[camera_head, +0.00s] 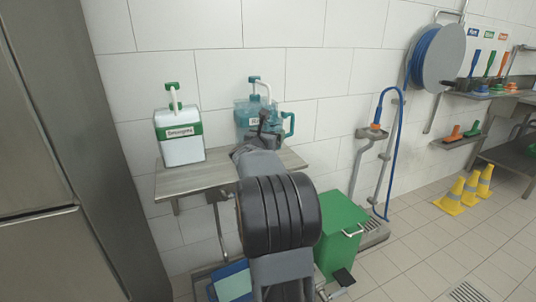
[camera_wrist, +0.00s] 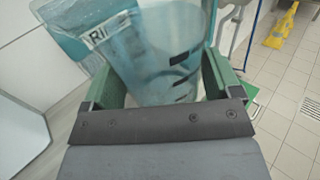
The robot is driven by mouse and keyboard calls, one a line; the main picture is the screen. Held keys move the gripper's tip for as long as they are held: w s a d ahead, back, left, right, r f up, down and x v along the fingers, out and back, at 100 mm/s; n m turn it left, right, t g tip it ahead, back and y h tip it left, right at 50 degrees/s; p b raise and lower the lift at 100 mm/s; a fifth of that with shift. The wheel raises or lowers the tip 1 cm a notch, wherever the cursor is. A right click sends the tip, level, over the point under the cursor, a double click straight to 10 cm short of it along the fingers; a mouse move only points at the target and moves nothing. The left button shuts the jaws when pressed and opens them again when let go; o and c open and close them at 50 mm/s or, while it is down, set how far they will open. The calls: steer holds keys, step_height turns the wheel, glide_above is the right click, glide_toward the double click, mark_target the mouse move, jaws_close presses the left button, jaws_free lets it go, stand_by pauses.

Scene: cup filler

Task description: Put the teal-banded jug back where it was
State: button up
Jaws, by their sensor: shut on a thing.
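The jug (camera_wrist: 165,75) is see-through and bluish with dark marks up its side. It stands between the two green fingers of my gripper (camera_wrist: 165,68), which is shut on it. In the head view its teal handle (camera_head: 289,125) shows to the right of my gripper (camera_head: 264,136); my arm hides much of its body. I cannot tell whether its base touches the shelf. Its teal band is not clear in either view.
A blue rinse canister (camera_head: 243,112) with a pump stands close behind the jug. A white detergent canister (camera_head: 182,150) with a green label stands left on the metal shelf (camera_head: 210,178). A green bin (camera_head: 340,225) stands below right; a blue hose (camera_head: 380,150) hangs beyond.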

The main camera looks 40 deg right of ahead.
steer(key=w+d+f, duration=0.1)
steer(key=w+f, duration=0.1)
steer(key=w+d+f, duration=0.2)
steer(key=f, duration=0.1)
steer(key=w+d+f, duration=0.2)
steer(key=shift+d+f+b, duration=0.15)
steer(key=shift+d+b, duration=0.05)
steer(key=shift+b, duration=0.2)
steer(key=shift+f+b, duration=0.35)
steer(key=shift+f, duration=1.15)
steer(key=shift+f, duration=0.2)
steer(key=o, duration=0.9)
steer(key=shift+r, duration=0.15)
